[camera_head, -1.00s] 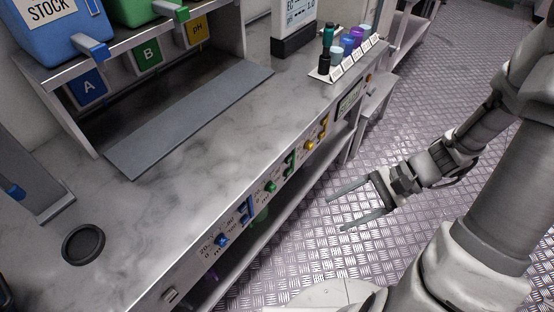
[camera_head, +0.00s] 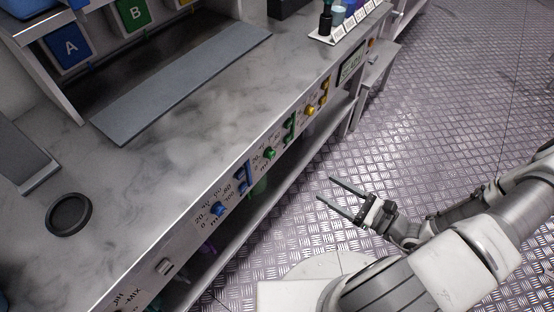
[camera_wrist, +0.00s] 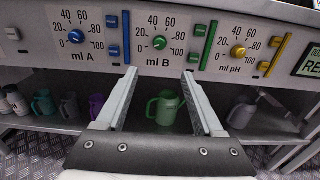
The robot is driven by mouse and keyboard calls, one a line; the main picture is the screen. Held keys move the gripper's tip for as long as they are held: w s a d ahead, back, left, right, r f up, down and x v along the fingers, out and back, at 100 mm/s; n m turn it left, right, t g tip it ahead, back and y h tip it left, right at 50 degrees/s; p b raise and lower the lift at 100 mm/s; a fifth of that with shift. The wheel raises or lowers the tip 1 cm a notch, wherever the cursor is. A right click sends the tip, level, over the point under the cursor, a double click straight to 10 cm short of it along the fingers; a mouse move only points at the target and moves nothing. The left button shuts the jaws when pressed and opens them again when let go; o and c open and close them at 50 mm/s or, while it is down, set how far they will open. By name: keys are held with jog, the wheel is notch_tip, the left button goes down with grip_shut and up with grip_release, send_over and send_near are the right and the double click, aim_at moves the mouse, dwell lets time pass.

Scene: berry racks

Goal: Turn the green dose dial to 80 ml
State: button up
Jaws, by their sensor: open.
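The green dose dial (camera_wrist: 160,42) sits on the front panel above the "ml B" label, in a scale marked 0, 20, 40, 60, 80 and 100. Its pointer is too small to read surely. In the head view the green dial (camera_head: 270,153) is on the bench's front face, between the blue and yellow dials. My gripper (camera_head: 325,188) is open and empty, out in front of the panel over the floor. In the wrist view its two fingers (camera_wrist: 160,78) point toward the panel, their tips just below the green dial and apart from it.
The blue dial (camera_wrist: 76,36) and yellow dial (camera_wrist: 238,51) flank it. A green lever (camera_wrist: 209,46) stands close on its right and a blue lever (camera_wrist: 113,36) on its left. A shelf below holds a green jug (camera_wrist: 164,108) and other jugs. The floor before the bench is clear.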

aim_at(273, 156)
jog(key=b+x, duration=0.1)
jog(key=x, duration=1.6)
jog(key=shift+w+a, duration=0.1)
jog(key=shift+a, duration=0.05)
grip_shut()
